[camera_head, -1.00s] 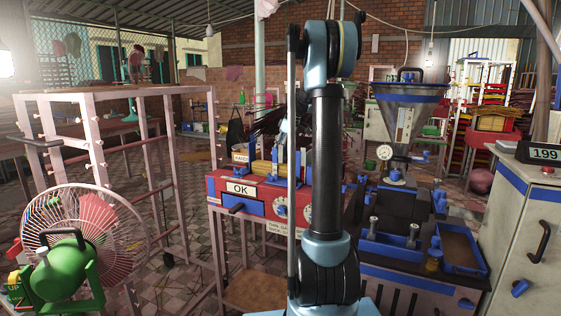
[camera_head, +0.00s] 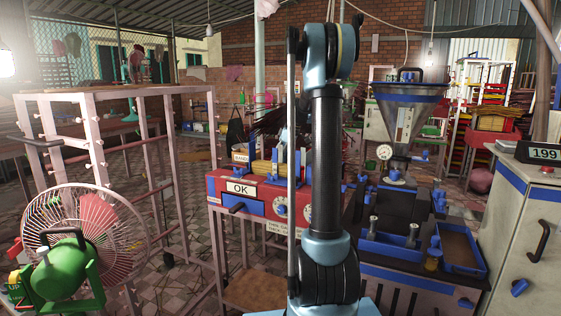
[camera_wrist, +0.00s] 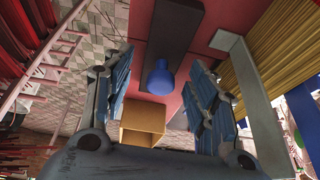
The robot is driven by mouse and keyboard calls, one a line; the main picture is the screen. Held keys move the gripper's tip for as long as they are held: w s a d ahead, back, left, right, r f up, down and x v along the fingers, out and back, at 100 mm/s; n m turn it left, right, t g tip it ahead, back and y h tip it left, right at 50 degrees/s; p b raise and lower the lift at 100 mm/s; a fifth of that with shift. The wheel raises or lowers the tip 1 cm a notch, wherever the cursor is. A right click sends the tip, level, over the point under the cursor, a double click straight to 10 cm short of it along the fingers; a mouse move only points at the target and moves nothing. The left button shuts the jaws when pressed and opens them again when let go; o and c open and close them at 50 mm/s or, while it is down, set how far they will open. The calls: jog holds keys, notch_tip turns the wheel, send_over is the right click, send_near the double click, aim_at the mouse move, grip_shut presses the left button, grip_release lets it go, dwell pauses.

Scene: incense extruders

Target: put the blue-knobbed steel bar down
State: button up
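In the wrist view, my gripper (camera_wrist: 158,95) has its two blue-grey fingers spread wide apart. A blue knob (camera_wrist: 160,78) shows in the gap between them, with clear space on both sides. A dark bar-like piece (camera_wrist: 173,32) runs behind the knob over a red surface; I cannot tell whether the two are joined. A grey steel bar (camera_wrist: 251,95) stands to the right of the fingers, beside yellow incense sticks (camera_wrist: 285,45). In the head view, my arm hides part of the red machine (camera_head: 262,204), and the fingers cannot be made out clearly.
A hopper (camera_head: 404,120) and a blue-rimmed tray (camera_head: 458,250) stand to the right of my arm. A pale rack (camera_head: 165,95) and a green fan (camera_head: 68,265) stand at the left. A grey cabinet (camera_head: 505,235) is at the right edge.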

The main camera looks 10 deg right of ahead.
jog(key=shift+r, duration=0.1)
jog(key=v, duration=1.2)
jog(key=shift+s, duration=0.1)
jog(key=s+a+r+m+y, duration=0.2)
jog(key=s+a+m, duration=0.1)
jog(key=s+a, duration=0.85)
jog(key=s+d+f+m+h, duration=0.2)
jog(key=s+f, duration=0.7)
jog(key=s, duration=0.2)
jog(key=s+d+f+m+h, duration=0.2)
jog(key=s+d+f+m, duration=0.1)
jog(key=s+f, duration=0.6)
jog(key=s+d+f+m+h, duration=0.1)
jog(key=s+d+f+m, duration=0.2)
jog(key=s+f, duration=0.6)
jog(key=s, duration=0.5)
jog(key=shift+h, duration=0.4)
jog(key=shift+f, duration=0.1)
